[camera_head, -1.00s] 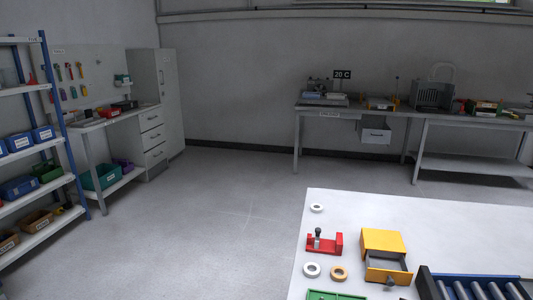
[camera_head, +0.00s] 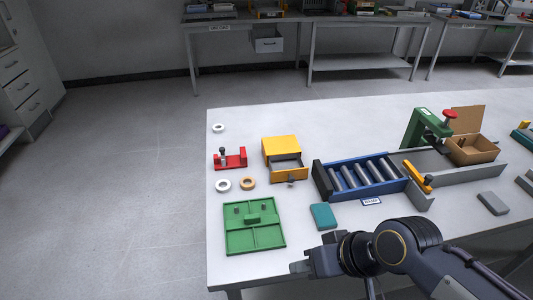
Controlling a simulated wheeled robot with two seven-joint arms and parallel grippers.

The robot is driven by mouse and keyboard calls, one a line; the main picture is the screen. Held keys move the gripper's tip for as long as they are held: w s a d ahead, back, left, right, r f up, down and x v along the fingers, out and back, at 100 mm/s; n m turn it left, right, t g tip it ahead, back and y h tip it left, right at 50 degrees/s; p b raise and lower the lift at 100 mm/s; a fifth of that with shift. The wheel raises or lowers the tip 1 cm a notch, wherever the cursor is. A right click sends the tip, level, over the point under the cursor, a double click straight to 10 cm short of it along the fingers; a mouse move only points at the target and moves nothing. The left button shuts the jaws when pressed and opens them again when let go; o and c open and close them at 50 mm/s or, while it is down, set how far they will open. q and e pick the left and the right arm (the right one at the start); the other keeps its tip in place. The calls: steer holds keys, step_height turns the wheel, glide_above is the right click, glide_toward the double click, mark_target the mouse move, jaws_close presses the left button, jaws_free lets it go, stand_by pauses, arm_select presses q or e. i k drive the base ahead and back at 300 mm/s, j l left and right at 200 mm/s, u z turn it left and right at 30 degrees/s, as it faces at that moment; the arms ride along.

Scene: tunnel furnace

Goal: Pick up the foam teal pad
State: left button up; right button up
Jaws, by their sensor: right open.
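The teal foam pad (camera_head: 323,217) lies flat on the white table, right of the green tray and in front of the blue roller conveyor. My right gripper (camera_head: 297,267) is over the table's front edge, below and left of the pad in the picture, apart from it. It points left; its jaws are open and nothing shows between them. My left gripper is not in view.
On the white table (camera_head: 300,122) are a green tray (camera_head: 237,240), a yellow drawer box (camera_head: 281,146), a red fixture (camera_head: 230,159), several tape rings, the blue roller conveyor (camera_head: 319,179), a green press (camera_head: 422,128), a cardboard box (camera_head: 472,151) and a grey block (camera_head: 493,203).

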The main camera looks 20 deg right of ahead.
mark_target(322, 212)
steer(key=z, duration=1.4)
